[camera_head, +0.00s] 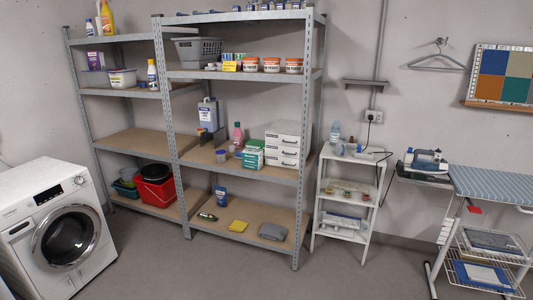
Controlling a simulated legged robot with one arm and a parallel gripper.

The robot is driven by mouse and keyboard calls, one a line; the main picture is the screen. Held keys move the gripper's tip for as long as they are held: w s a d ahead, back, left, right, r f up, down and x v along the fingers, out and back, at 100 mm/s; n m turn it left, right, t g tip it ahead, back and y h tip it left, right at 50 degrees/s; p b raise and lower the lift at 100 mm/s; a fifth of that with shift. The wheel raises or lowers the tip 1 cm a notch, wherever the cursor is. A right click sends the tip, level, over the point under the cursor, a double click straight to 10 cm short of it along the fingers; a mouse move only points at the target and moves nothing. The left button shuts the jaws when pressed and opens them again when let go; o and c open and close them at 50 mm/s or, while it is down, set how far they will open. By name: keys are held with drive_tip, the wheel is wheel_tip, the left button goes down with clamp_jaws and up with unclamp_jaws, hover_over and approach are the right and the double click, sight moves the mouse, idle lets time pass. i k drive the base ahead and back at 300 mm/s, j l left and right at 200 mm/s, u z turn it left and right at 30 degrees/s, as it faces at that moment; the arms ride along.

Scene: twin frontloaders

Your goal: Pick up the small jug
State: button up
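No thing in view is clearly the small jug. The nearest in shape is a grey jug-like canister (208,115) with a label and a top handle. It stands upright on the middle board of the right metal shelf unit, at its left side. A small dark object sits in front of its base, too small to tell what it is. A clear bottle with a blue label (335,131) stands on top of the white side rack. My gripper is not in view, so I cannot tell its state.
A washing machine (66,232) stands at the left. Metal shelving (172,103) fills the middle, with a red bucket (155,190) low down. A white rack (324,193) and an ironing board (490,184) stand to the right. The grey floor in front is clear.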

sight(341, 148)
drive_tip(key=i+j+z, duration=0.1)
drive_tip(key=i, duration=0.85)
drive_tip(key=i+j, duration=0.15)
drive_tip(key=i, duration=0.8)
drive_tip(key=i+z, duration=0.4)
drive_tip(key=i+j+z, duration=0.2)
drive_tip(key=z, duration=0.25)
drive_tip(key=i+j+z, duration=0.65)
drive_tip(key=z, duration=0.15)
drive_tip(key=i+j+z, duration=0.2)
drive_tip(key=j, duration=0.15)
